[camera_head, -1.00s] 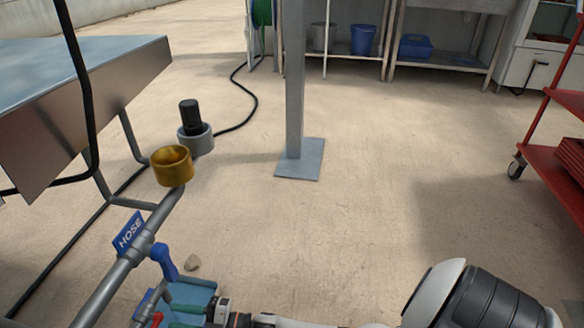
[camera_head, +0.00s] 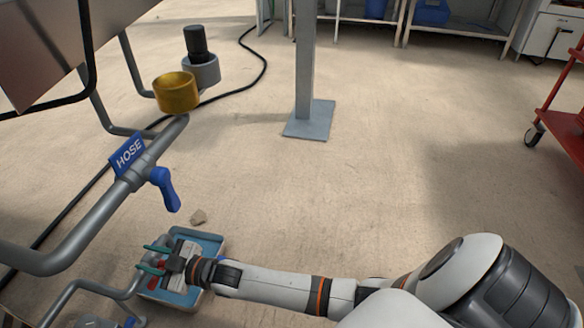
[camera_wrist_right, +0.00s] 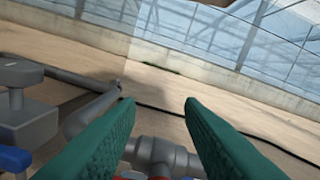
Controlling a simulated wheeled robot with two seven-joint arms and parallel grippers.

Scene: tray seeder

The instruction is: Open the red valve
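The red valve shows only as a small red patch (camera_head: 160,265) by my fingertips in the head view. In the right wrist view a sliver of red (camera_wrist_right: 133,175) shows at the bottom edge, between the fingers, on a grey pipe fitting (camera_wrist_right: 160,152). Most of the valve is hidden. My right gripper (camera_head: 150,258) has two green fingers spread apart, with nothing visibly clamped; it also shows in the right wrist view (camera_wrist_right: 160,105). Whether it touches the valve I cannot tell. My left gripper is in neither view.
A blue valve handle (camera_head: 164,188) hangs on the grey pipe beside a HOSE sign (camera_head: 127,154). A blue container (camera_head: 213,240) is under my right gripper. A grey post (camera_head: 305,65) and red cart (camera_head: 560,95) stand beyond; the floor between is clear.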

